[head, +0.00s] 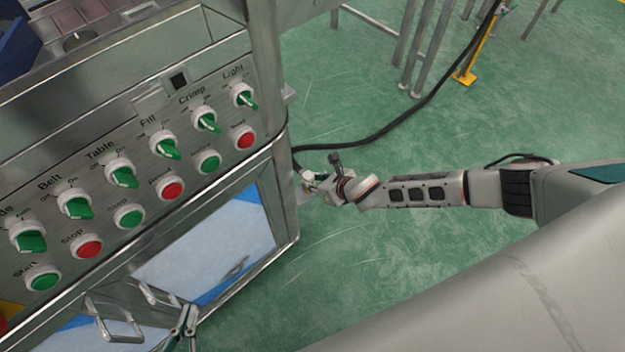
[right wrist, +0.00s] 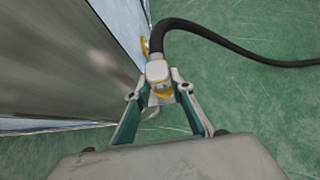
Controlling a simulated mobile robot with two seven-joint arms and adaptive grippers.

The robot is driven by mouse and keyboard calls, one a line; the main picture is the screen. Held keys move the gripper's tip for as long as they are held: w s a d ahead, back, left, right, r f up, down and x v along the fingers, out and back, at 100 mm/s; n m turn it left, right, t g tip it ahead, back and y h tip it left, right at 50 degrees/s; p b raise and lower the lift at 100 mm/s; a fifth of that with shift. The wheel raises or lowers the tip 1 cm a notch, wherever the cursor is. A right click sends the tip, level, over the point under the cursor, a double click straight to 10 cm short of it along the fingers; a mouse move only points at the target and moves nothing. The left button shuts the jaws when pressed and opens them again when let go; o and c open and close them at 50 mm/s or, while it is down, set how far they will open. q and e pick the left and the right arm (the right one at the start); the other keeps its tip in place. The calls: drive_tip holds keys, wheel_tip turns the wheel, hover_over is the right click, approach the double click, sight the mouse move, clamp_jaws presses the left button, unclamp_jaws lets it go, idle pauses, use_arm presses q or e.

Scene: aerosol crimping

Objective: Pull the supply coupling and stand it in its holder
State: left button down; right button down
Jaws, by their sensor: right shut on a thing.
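The supply coupling (right wrist: 157,70), a pale fitting with a yellow band and a black hose, sits between the fingertips of my right gripper (right wrist: 160,88) in the right wrist view. The gripper is shut on it. In the head view, my right gripper (head: 321,182) is beside the machine's right side, low by the cabinet corner. The coupling is small and partly hidden there. I cannot tell whether it is seated on the machine. My left gripper (head: 187,318) shows only in part at the bottom edge, in front of the cabinet doors. I cannot make out the coupling's holder for certain.
The machine's panel (head: 130,170) has green switches and red and green buttons. The black hose (head: 400,122) runs over the green floor toward a yellow post (head: 466,72). Metal legs (head: 415,50) stand at the back. The floor right of the machine is mostly clear.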

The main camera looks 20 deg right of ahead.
use_arm(q)
drive_tip(key=shift+s+f, duration=0.1)
drive_tip(key=shift+f, duration=0.05)
use_arm(e)
drive_tip(key=shift+r, duration=0.1)
use_arm(q)
drive_tip(key=shift+w+r, duration=0.2)
drive_tip(key=shift+r, duration=0.2)
drive_tip(key=shift+r, duration=0.1)
use_arm(e)
drive_tip(key=shift+s, duration=0.1)
use_arm(q)
drive_tip(key=shift+w+r+p, duration=0.4)
drive_tip(key=shift+r+p, duration=0.15)
drive_tip(key=shift+r, duration=0.05)
idle(0.9)
drive_tip(key=shift+s+f, duration=0.1)
drive_tip(key=shift+f, duration=0.1)
use_arm(e)
drive_tip(key=shift+f, duration=0.5)
use_arm(q)
drive_tip(key=shift+w+r, duration=0.25)
drive_tip(key=shift+r, duration=0.35)
use_arm(e)
drive_tip(key=shift+r, duration=0.1)
idle(1.1)
drive_tip(key=shift+s+f, duration=0.1)
drive_tip(key=shift+f, duration=0.25)
idle(0.7)
